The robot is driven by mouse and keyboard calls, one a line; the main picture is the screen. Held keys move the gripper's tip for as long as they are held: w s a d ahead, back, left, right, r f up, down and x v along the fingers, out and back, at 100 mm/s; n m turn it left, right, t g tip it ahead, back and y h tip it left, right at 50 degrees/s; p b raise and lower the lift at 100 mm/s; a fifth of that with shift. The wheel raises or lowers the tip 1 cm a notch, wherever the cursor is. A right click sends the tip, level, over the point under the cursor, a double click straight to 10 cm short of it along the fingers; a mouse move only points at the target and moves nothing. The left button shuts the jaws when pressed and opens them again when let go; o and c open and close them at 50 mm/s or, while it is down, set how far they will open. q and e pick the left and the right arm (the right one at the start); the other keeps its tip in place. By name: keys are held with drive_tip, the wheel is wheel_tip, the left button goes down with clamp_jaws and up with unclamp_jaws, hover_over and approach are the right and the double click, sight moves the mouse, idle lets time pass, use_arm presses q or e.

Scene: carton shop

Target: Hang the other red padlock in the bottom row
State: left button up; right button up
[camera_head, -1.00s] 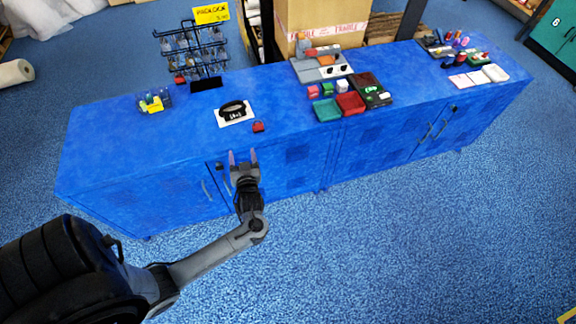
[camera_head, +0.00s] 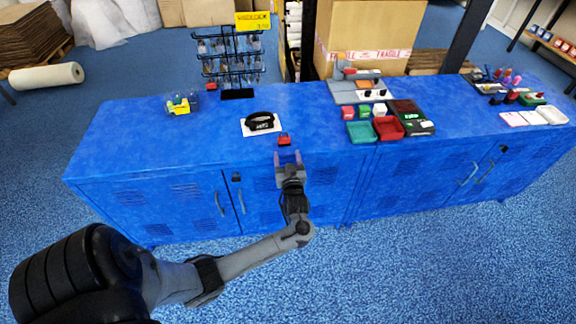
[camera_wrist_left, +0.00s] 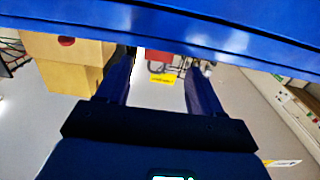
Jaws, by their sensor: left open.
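A red padlock (camera_head: 284,140) lies on the blue counter near its front edge, right of a black ring-shaped item. A second small red item (camera_head: 211,86) sits at the left foot of the black wire rack (camera_head: 232,62); I cannot tell its details. The rack has several rows of hanging goods and a yellow sign (camera_head: 252,21) on top. My left gripper (camera_head: 288,156) is open and empty at the counter's front edge, just short of the red padlock. In the left wrist view a red shape (camera_wrist_left: 158,57), apparently this padlock, shows between the open fingers (camera_wrist_left: 160,85).
The black ring-shaped item (camera_head: 260,122) lies on a white card. A tray with yellow pieces (camera_head: 180,104) is at the left. Green (camera_head: 361,132) and red (camera_head: 388,128) trays stand to the right. A carton (camera_head: 368,35) stands behind. The counter's left front is clear.

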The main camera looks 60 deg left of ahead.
sight(284, 142)
use_arm(q)
drive_tip(key=b+x, duration=0.2)
drive_tip(key=x, duration=0.3)
drive_tip(key=shift+w+a, duration=0.1)
drive_tip(key=shift+a, duration=0.15)
drive_tip(key=shift+b+x, duration=0.45)
drive_tip(key=shift+x, duration=0.35)
drive_tip(key=c, duration=0.7)
drive_tip(key=shift+c, duration=0.2)
drive_tip(key=shift+r+p, duration=0.25)
drive_tip(key=shift+p, duration=0.15)
drive_tip(key=shift+d+r+p, duration=0.15)
drive_tip(key=shift+r+p, duration=0.6)
drive_tip(key=shift+p, duration=0.1)
